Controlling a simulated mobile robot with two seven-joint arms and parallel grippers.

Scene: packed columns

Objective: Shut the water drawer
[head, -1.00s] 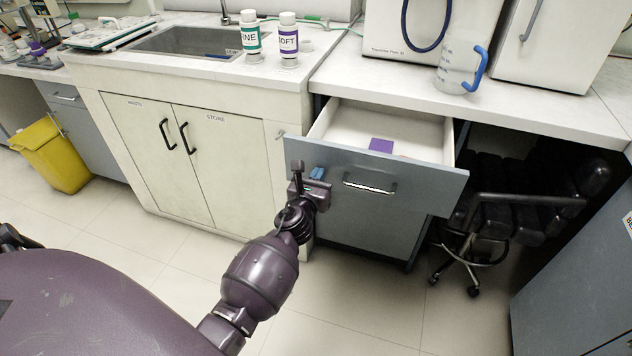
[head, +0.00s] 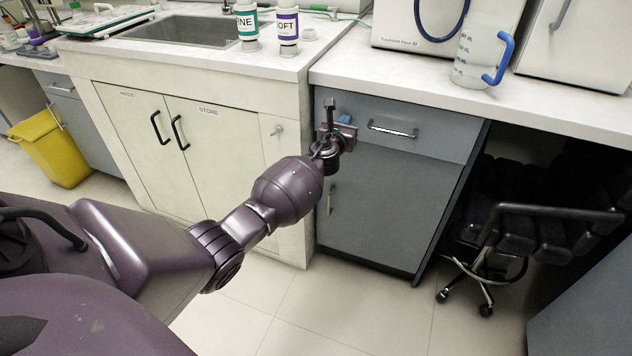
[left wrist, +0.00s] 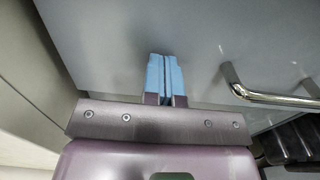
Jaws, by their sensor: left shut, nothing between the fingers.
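The water drawer (head: 440,133) has a grey-blue front with a chrome bar handle (head: 392,129). Its front lies about flush with the cabinet under the counter, and no gap shows in the head view. My left gripper (head: 343,119) is at the left part of the drawer front, left of the handle. In the left wrist view its blue fingertips (left wrist: 164,75) are together, empty, and at or very near the drawer front (left wrist: 130,35); contact is hard to tell. The handle (left wrist: 270,97) shows to the right there. My right gripper is not in view.
The white counter (head: 400,84) above holds a clear jug (head: 476,55) with a blue handle and two labelled bottles beside the sink (head: 180,30). A dark wheeled chair (head: 500,225) stands right of the cabinet. A yellow bin (head: 50,150) stands at the left.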

